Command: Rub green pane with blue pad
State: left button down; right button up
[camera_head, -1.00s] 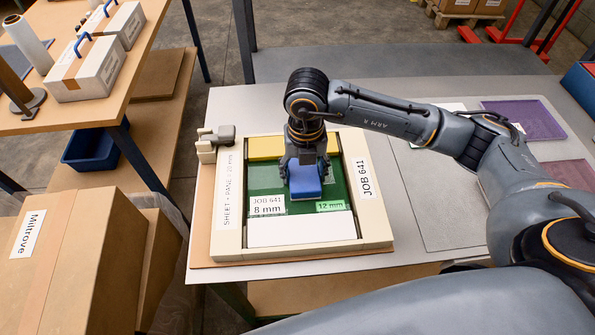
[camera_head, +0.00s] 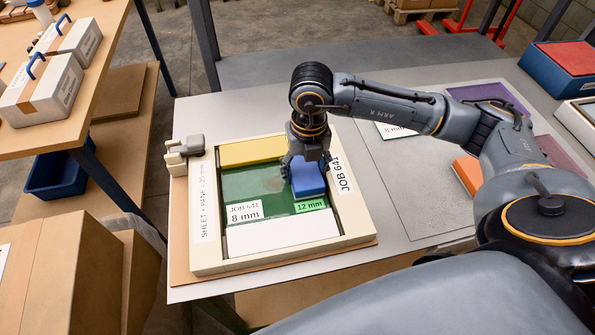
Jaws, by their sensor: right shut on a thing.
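The green pane (camera_head: 255,185) lies in the cream frame (camera_head: 215,245) on the table, between a yellow strip (camera_head: 252,150) and a white strip (camera_head: 282,232). Labels cover its front edge, one reading "JOB 641 8 mm" and one "12 mm". My right gripper (camera_head: 306,168) points down and is shut on the blue pad (camera_head: 308,182). The pad is at the right side of the pane, close to the frame's right rail; whether it touches the pane is hard to tell. The pad's far end is hidden by the gripper. My left gripper is not in view.
A grey clamp (camera_head: 185,150) sits at the frame's back left corner. Right of the frame are a grey mat (camera_head: 415,205), a purple sheet (camera_head: 490,97) and an orange piece (camera_head: 467,173). A blue box (camera_head: 565,75) stands at the back right. Cardboard boxes (camera_head: 70,270) stand at the left.

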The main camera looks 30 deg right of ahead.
aim_at(263, 188)
jog(key=shift+d+f, duration=0.1)
jog(key=shift+d, duration=0.45)
jog(key=shift+f, duration=0.1)
jog(key=shift+w+a+b, duration=0.15)
jog(key=shift+a+b, duration=0.3)
jog(key=shift+a, duration=0.7)
jog(key=shift+c, duration=0.4)
jog(key=shift+w+a, duration=0.25)
jog(key=shift+a, duration=0.5)
jog(key=shift+w+a, duration=0.2)
jog(key=shift+a, duration=0.55)
jog(key=shift+w+a, duration=0.25)
jog(key=shift+a, duration=0.5)
jog(key=shift+w+a+b, duration=0.25)
jog(key=shift+a+b, duration=0.05)
jog(key=shift+a, duration=0.6)
jog(key=shift+w+a+b, duration=0.2)
jog(key=shift+a+b, duration=0.1)
jog(key=shift+a, duration=0.55)
jog(key=shift+w+r+p, duration=0.1)
jog(key=shift+r+p, duration=1.65)
jog(key=shift+r, duration=1.25)
